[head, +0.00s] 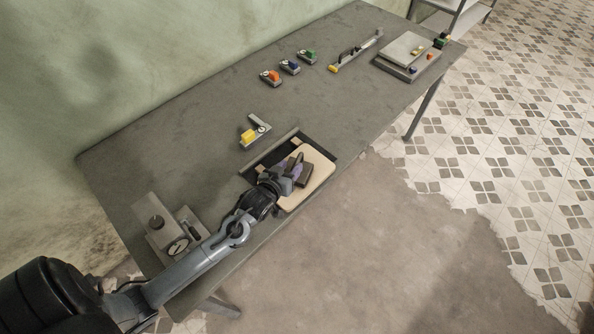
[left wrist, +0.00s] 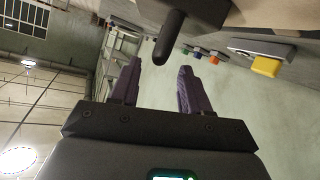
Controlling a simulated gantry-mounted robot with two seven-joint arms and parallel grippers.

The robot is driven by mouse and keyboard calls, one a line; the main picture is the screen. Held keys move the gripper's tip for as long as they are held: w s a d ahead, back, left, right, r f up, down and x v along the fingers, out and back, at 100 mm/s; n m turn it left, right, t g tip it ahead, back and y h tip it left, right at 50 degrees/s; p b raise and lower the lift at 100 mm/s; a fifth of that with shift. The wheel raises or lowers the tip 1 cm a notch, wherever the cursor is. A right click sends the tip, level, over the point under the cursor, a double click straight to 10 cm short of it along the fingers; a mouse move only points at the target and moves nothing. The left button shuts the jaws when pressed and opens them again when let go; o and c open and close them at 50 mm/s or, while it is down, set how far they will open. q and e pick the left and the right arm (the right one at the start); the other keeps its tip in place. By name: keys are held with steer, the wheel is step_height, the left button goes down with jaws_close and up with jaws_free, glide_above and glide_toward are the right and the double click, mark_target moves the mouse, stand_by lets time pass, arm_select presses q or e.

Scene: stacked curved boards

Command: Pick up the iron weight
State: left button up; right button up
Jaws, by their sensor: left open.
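The iron weight (head: 305,175) is a dark block on pale beige curved boards (head: 322,164) near the table's front edge. My left gripper (head: 293,164) is over the boards, beside the weight, and partly hides it. In the left wrist view the gripper (left wrist: 160,66) has its two purple fingers apart with nothing clamped between them. A dark block with a rounded peg (left wrist: 169,38) shows just ahead of the fingertips and appears to be the weight. I cannot tell whether the fingers touch it. My right gripper is not in view.
A device with a dial (head: 177,246) stands at left. Small coloured blocks (head: 290,67) and a grey plate stack (head: 408,54) are farther back.

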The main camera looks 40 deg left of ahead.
mark_target(295, 165)
arm_select(q)
steer(key=x, duration=0.4)
steer(key=shift+w+d+f, duration=0.1)
steer(key=shift+w+f, duration=0.2)
steer(key=shift+w, duration=0.05)
jaws_close()
stand_by(1.1)
steer(key=shift+r, duration=0.15)
